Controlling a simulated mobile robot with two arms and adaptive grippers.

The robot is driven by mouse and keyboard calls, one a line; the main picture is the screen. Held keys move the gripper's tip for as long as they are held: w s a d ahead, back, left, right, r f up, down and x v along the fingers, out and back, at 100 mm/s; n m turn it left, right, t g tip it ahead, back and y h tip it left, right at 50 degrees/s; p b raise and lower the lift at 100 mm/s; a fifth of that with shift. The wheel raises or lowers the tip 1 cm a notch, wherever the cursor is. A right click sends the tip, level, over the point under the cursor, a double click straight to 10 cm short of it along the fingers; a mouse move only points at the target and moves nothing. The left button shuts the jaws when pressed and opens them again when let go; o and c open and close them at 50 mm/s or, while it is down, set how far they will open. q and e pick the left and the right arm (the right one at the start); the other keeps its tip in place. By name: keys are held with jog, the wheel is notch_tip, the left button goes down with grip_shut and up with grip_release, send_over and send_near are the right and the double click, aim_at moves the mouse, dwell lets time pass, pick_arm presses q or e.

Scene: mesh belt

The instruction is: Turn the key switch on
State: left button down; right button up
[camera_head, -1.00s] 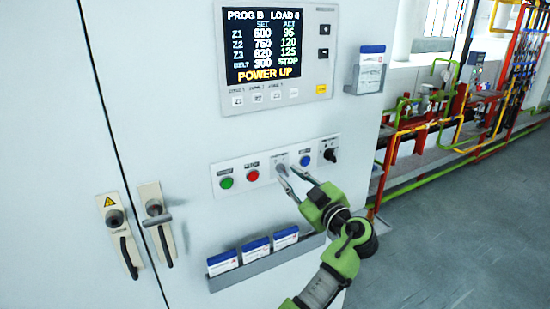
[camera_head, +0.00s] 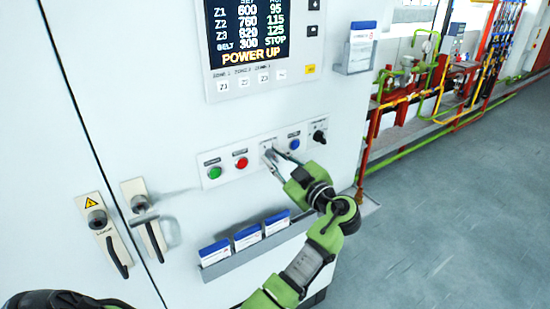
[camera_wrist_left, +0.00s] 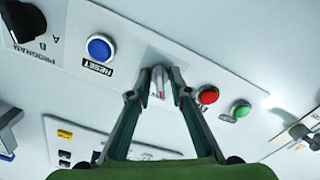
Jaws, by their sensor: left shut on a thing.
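The key switch (camera_wrist_left: 159,80) sits on the button strip between the red and blue buttons. In the wrist view its small grey key, with a reddish mark, stands between my fingertips. My left gripper (camera_head: 270,153) is at the switch in the head view, its two fingers closed on the key from either side; it also shows in the left wrist view (camera_wrist_left: 160,88). The fingers hide most of the switch in the head view, and I cannot read its position. The display (camera_head: 247,30) reads POWER UP and belt STOP. My right gripper is out of view.
The strip also holds a green button (camera_head: 214,172), a red button (camera_head: 241,162), a blue button (camera_head: 294,144) and a black knob (camera_head: 319,137). A card rack (camera_head: 258,250) juts out below. Door handles (camera_head: 105,235) are at left. Floor at right is open.

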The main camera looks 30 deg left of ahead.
pick_arm(q)
jog(key=m+b, duration=0.1)
jog(key=b, duration=0.1)
jog(key=m+b, duration=0.2)
jog(key=b, duration=0.1)
jog(key=shift+f, duration=0.25)
jog(key=shift+m+b, duration=0.5)
jog(key=m, duration=0.1)
jog(key=m+b, duration=0.1)
jog(key=m, duration=0.1)
jog(key=shift+r+m, duration=0.25)
jog(key=shift+m, duration=0.15)
jog(key=m, duration=0.2)
jog(key=shift+m, duration=0.3)
jog(key=shift+r+m, duration=0.1)
jog(key=shift+m, duration=0.6)
jog(key=c, duration=2.2)
grip_release()
jog(key=shift+a, duration=0.1)
